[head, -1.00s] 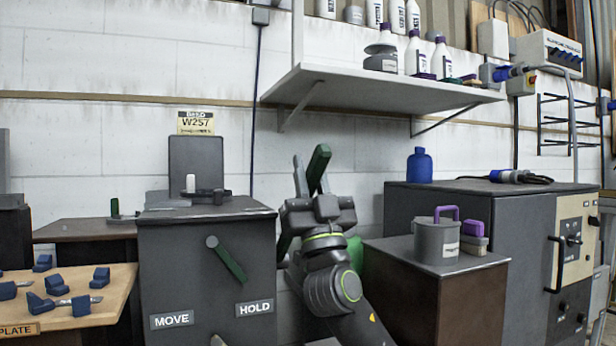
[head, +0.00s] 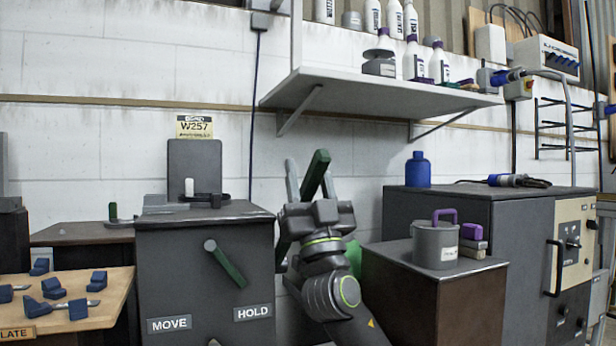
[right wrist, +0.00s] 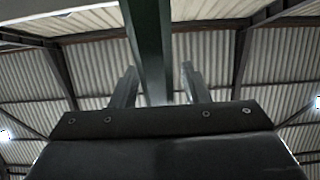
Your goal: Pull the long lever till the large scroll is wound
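A long dark green bar, which looks like the long lever (head: 316,172), stands up between the fingers of my right gripper (head: 309,182). In the right wrist view the bar (right wrist: 153,45) runs between the two fingers (right wrist: 157,80). The fingers are apart, with a gap on the right side of the bar, so the grip looks open around it. The bar's lower end is hidden behind my gripper and arm. A shorter green handle (head: 229,267) slants down toward the HOLD label (head: 253,313) on a dark cabinet (head: 180,270). I cannot make out the large scroll. My left gripper is not in view.
The MOVE label (head: 169,324) is on the cabinet's left. A wooden bench (head: 110,300) with blue-handled pieces stands at the left. A brown box (head: 400,290) carrying a grey pot (head: 435,246) is right of my arm. A shelf (head: 370,95) overhangs above.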

